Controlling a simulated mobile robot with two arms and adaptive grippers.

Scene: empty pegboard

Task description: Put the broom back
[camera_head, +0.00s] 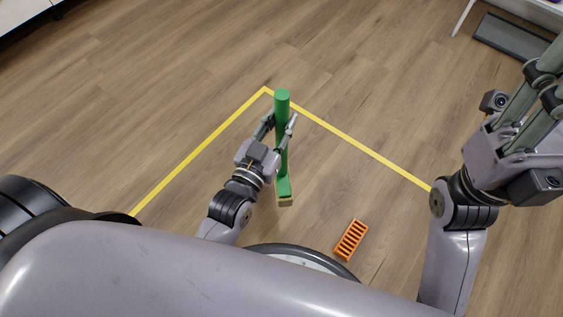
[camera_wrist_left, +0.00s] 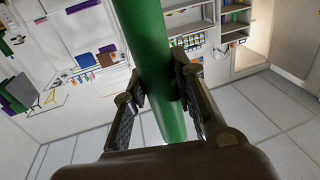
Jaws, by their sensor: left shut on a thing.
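The broom (camera_head: 282,125) has a green handle and a small green head with a tan strip at its lower end. In the head view it is in front of me, above or at the floor; I cannot tell if the head touches it. My left gripper (camera_head: 283,126) is shut on the handle, its fingers on either side. In the left wrist view the green handle (camera_wrist_left: 145,45) passes between the two fingers (camera_wrist_left: 164,100). My right gripper (camera_head: 545,75) is at the right edge, away from the broom; its fingertips run out of the frame.
A slotted orange block (camera_head: 351,240) lies on the wooden floor close to my base. Yellow tape (camera_head: 200,153) makes a corner on the floor. A dark grey flat thing (camera_head: 508,38) lies at the top right, near a white table leg. The left wrist view shows shelves (camera_wrist_left: 185,15) and white walls.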

